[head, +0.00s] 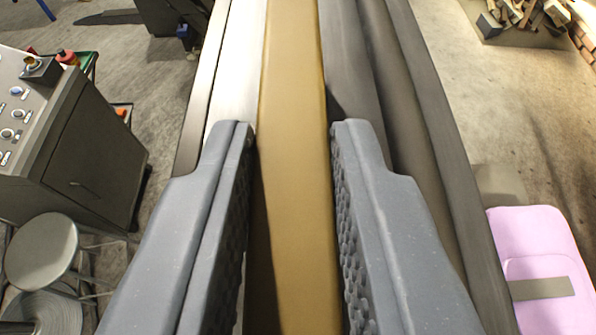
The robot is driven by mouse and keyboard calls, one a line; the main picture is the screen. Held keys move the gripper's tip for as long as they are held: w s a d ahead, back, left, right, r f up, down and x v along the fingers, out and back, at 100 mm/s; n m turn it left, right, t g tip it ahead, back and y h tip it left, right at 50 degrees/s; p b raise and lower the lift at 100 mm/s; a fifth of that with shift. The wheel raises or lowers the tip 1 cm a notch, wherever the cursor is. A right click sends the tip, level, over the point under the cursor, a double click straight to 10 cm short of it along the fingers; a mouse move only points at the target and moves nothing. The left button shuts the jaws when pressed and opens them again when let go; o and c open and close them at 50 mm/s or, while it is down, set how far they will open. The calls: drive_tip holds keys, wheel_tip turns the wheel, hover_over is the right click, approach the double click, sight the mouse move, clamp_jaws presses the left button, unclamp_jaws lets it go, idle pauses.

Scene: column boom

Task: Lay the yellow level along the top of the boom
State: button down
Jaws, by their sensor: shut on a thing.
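The yellow level (292,60) is a long, straight bar running up the middle of the head view, from the bottom edge to the top. My gripper (293,128) is shut on it, with one grey finger on each side. The boom (235,60) lies below, long and grey, showing as bright metal left of the level and darker bands on the right. The level runs roughly parallel to the boom and lies over it in the picture. I cannot tell whether its underside touches the boom. Both ends of the level are out of view.
A grey control cabinet (85,170) with knobs stands at the left, with a round stool (42,250) and a coil (42,312) below it. A pink padded thing (535,245) is at the lower right. Wood pieces (525,12) lie at the upper right. Floor at right is mostly clear.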

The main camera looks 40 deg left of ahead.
drive_tip(key=shift+f+b, duration=0.3)
drive_tip(key=shift+b, duration=0.1)
idle(0.3)
drive_tip(key=c, duration=1.2)
unclamp_jaws()
